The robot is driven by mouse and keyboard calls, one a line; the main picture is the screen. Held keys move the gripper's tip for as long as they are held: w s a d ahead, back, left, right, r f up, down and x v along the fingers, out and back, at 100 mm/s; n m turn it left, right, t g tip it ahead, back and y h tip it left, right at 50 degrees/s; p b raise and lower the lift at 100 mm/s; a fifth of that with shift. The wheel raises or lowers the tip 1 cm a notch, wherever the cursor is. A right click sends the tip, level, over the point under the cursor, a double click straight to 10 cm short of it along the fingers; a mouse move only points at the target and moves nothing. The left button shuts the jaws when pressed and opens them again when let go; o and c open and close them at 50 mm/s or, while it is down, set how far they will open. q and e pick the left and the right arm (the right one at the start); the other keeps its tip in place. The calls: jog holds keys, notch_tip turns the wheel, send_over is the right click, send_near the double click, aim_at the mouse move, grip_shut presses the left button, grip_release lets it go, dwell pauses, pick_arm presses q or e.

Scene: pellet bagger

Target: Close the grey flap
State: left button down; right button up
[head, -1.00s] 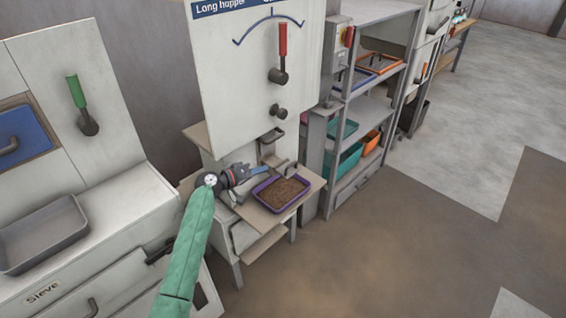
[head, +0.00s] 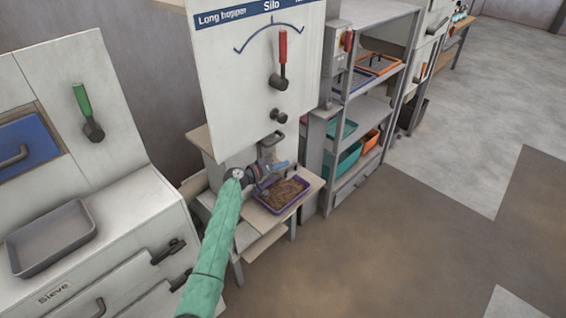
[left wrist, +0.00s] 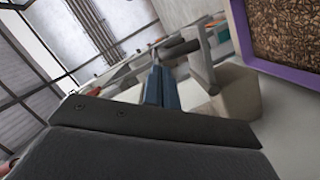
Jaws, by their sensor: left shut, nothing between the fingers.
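My left gripper (head: 286,164) is at the outlet below the silo panel (head: 255,95), above the purple tray (head: 283,206) of brown pellets. Its blue fingers are shut and empty; they also show in the left wrist view (left wrist: 160,85). A small grey part (head: 270,140) at the outlet, just above and behind the gripper, looks like the grey flap, but it is partly hidden by the gripper. In the left wrist view a grey bracket-like part (left wrist: 201,68) stands just right of the fingertips. I cannot tell whether they touch. My right gripper is not in view.
The tray sits on a small wooden shelf. The panel has a red lever (head: 282,55) and a dark knob (head: 278,116). A sieve machine with a grey pan (head: 50,238) stands at the left. A shelf rack (head: 365,115) stands at the right. Floor at lower right is clear.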

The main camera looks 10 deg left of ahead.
pick_arm(q)
jog(key=shift+w+d, duration=0.25)
jog(key=shift+d, duration=0.05)
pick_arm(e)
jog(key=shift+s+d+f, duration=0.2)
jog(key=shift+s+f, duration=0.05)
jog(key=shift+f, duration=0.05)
pick_arm(q)
jog(key=shift+f, duration=0.15)
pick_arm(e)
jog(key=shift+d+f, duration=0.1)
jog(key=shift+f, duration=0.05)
